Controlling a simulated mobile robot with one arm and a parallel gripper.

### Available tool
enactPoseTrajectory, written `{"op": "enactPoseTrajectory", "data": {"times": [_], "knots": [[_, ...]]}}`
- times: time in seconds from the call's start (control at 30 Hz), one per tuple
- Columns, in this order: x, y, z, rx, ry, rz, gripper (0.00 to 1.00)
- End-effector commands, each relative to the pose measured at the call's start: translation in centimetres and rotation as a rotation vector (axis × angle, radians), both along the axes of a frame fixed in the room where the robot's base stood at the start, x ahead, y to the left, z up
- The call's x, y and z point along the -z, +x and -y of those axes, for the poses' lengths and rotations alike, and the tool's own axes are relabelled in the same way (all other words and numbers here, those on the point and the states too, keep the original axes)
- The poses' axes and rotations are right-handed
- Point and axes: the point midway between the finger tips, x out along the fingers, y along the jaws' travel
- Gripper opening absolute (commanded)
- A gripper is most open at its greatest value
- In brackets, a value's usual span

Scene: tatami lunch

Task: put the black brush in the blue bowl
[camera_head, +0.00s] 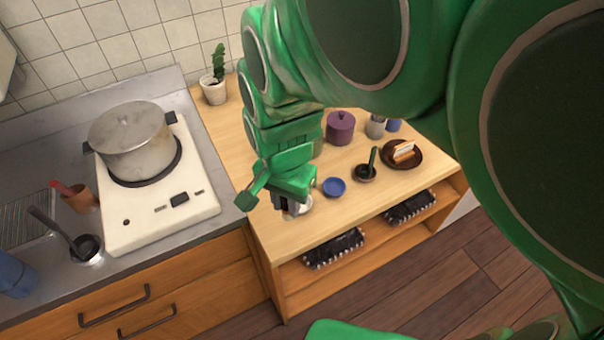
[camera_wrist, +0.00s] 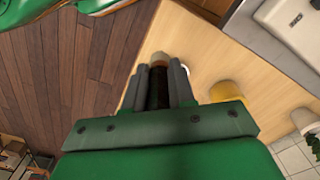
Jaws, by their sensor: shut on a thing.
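The blue bowl (camera_head: 335,187) sits on the wooden counter, just right of my gripper in the head view; I cannot make it out in the wrist view. My gripper (camera_head: 286,203) is over the counter's front left part. In the wrist view my gripper (camera_wrist: 159,75) is shut on a dark, narrow thing with a tan tip, which looks like the black brush (camera_wrist: 158,92). The fingers hide its sides. In the head view the brush is hidden by my gripper or too small to tell.
A white dish (camera_head: 302,207) is close beside my gripper. A black mortar with a pestle (camera_head: 366,173), a dark plate (camera_head: 415,160) and a purple pot (camera_head: 340,127) stand to the right. A stove with a steel pot (camera_head: 132,140) is left. A yellowish cup (camera_wrist: 226,91) shows in the wrist view.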

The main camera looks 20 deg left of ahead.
Motion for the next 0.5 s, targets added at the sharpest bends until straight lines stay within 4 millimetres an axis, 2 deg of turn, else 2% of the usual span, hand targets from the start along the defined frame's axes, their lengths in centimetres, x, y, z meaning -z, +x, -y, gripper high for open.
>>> {"op": "enactPoseTrajectory", "data": {"times": [0.17, 0.5], "knots": [[-0.2, 1.0, 1.8, -0.015, 0.0, 0.001, 0.0], [-0.5, 3.5, 7.4, -0.081, -0.003, -0.002, 0.0]]}}
